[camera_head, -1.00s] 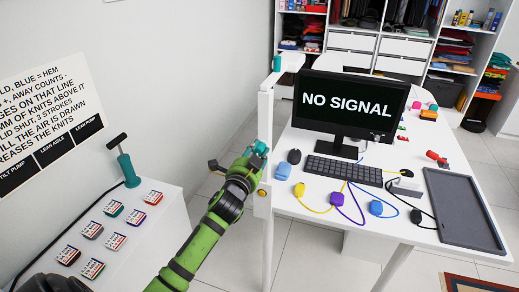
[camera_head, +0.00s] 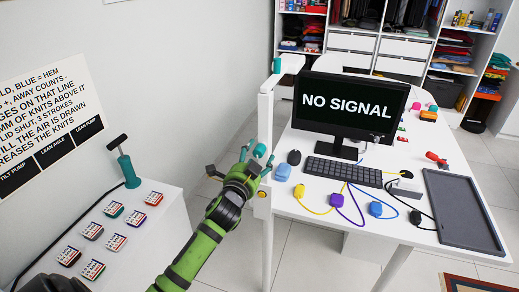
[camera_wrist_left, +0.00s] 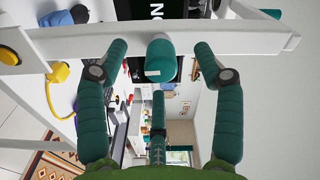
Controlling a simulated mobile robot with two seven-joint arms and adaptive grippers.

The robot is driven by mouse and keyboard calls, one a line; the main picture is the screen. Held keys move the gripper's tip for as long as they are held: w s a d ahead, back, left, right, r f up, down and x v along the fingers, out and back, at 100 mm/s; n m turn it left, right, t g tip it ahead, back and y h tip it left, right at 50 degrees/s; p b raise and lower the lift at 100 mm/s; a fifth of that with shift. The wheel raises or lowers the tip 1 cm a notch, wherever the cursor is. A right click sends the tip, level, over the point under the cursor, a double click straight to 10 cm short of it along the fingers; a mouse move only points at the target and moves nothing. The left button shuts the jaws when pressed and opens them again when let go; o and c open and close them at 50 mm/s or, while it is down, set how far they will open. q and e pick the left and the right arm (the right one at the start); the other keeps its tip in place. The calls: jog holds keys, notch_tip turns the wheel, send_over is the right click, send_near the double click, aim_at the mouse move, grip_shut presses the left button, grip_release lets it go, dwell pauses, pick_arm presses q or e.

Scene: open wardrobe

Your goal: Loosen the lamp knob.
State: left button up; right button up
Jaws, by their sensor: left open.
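The lamp knob (camera_head: 259,151) is a short teal cylinder on the side of a tall white post (camera_head: 265,117) by the desk's left edge. In the left wrist view the knob (camera_wrist_left: 161,60) sticks out from the post (camera_wrist_left: 230,43) with a pale mark on its side. My left gripper (camera_head: 244,163) is open at the knob, just off the post. In the left wrist view its dark teal fingers (camera_wrist_left: 160,50) stand on both sides of the knob, with visible gaps, and a third finger is below. My right gripper is not in view.
A yellow knob (camera_head: 262,193) sits lower on the post. The white desk (camera_head: 315,205) holds a monitor (camera_head: 350,104), keyboard (camera_head: 343,171), coloured cable plugs and a grey tray (camera_head: 462,212). A white cabinet (camera_head: 160,237) with several tags and a pump (camera_head: 124,166) is at left.

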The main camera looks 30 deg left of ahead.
pick_arm(q)
jog(key=p+v, duration=0.1)
jog(key=v, duration=0.5)
jog(key=shift+s+p, duration=0.3)
jog(key=shift+p, duration=0.05)
dwell(0.4)
jog(key=s+d+f+n+g+h+b, duration=0.1)
jog(key=s+d+f+g+b, duration=0.2)
jog(key=f, duration=1.1)
jog(key=s+d+f+n+g+h+b, duration=0.1)
jog(key=s+f+n+g, duration=0.2)
jog(key=f, duration=1.1)
jog(key=s+d+f+g+h+b, duration=0.15)
jog(key=s+f, duration=0.35)
jog(key=f, duration=0.9)
jog(key=s+d+f+n+g+b, duration=0.1)
jog(key=s+d+f+g+b, duration=0.1)
jog(key=s+f, duration=0.6)
jog(key=s+d+f+n+g+b, duration=0.1)
jog(key=s+f+g, duration=0.3)
jog(key=s+f, duration=0.4)
jog(key=s+d+f+n+g+b, duration=0.1)
jog(key=s+d+f+g+b, duration=0.2)
jog(key=s+f, duration=0.5)
jog(key=s, duration=1)
jog(key=shift+d+f+n, duration=0.35)
jog(key=shift+f+n, duration=0.05)
